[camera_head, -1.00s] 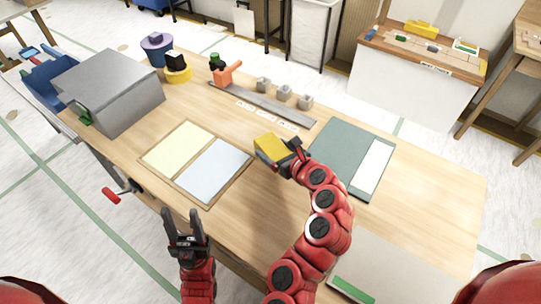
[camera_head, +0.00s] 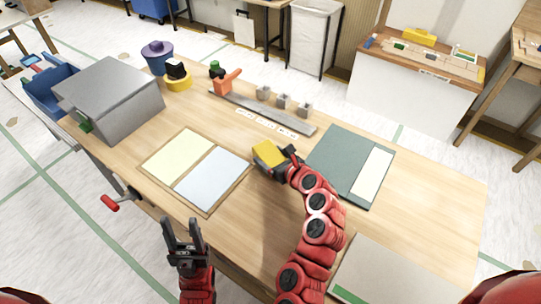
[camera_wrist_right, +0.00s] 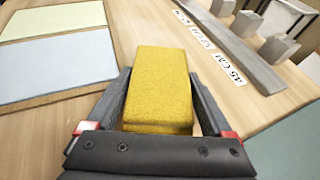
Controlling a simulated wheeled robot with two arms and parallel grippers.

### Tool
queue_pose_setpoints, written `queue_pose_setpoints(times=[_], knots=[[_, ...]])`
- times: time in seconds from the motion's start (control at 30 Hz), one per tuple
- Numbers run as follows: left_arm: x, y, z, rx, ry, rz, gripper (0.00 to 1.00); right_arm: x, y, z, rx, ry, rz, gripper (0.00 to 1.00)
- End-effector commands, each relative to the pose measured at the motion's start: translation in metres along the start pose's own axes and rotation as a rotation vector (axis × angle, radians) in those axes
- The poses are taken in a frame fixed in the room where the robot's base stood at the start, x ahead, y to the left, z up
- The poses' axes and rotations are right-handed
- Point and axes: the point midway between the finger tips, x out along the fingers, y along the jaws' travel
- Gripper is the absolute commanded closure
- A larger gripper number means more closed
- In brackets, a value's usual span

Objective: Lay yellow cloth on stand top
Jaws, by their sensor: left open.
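The yellow cloth (camera_head: 268,152) looks like a thick folded block near the middle of the workbench. It fills the right wrist view's centre (camera_wrist_right: 160,85). My right gripper (camera_head: 280,160) has a finger along each side of it, and the fingers look closed against its sides (camera_wrist_right: 160,100). Whether the cloth is lifted or touches the bench is hard to tell. My left gripper (camera_head: 183,228) is open and empty, fingers up, at the bench's near edge. A white stand with a wooden top (camera_head: 412,62) stands at the back right, apart from the bench; I cannot tell if it is the named stand.
A board with yellow and blue sheets (camera_head: 232,195) lies left of the cloth. A green-grey mat (camera_head: 335,155) lies to the right. Behind is a grey rail (camera_head: 265,113) with small blocks. A grey box (camera_head: 110,95) stands on the left.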

Motion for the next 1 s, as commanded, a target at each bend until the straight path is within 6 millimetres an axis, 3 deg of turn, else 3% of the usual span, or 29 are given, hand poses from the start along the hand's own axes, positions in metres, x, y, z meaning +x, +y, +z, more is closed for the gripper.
queue_pose_setpoints(times=[0.07,0.47,0.93,1.0], knots=[[0.0,0.0,0.0,0.0,0.0,0.0,0.5,0.0,0.0,0.0,0.0,0.0,0.0,0.0],[0.001,0.0,0.0,0.0,0.0,0.0,0.5,-0.009,0.0,0.004,-0.001,-0.002,-0.003,0.0],[0.004,0.0,-0.001,0.0,0.0,0.0,0.5,-0.094,0.0,0.003,0.002,-0.001,-0.003,0.0],[0.027,-0.001,-0.004,0.0,0.0,0.0,0.5,-0.106,-0.001,0.009,0.002,0.005,-0.003,0.0]])
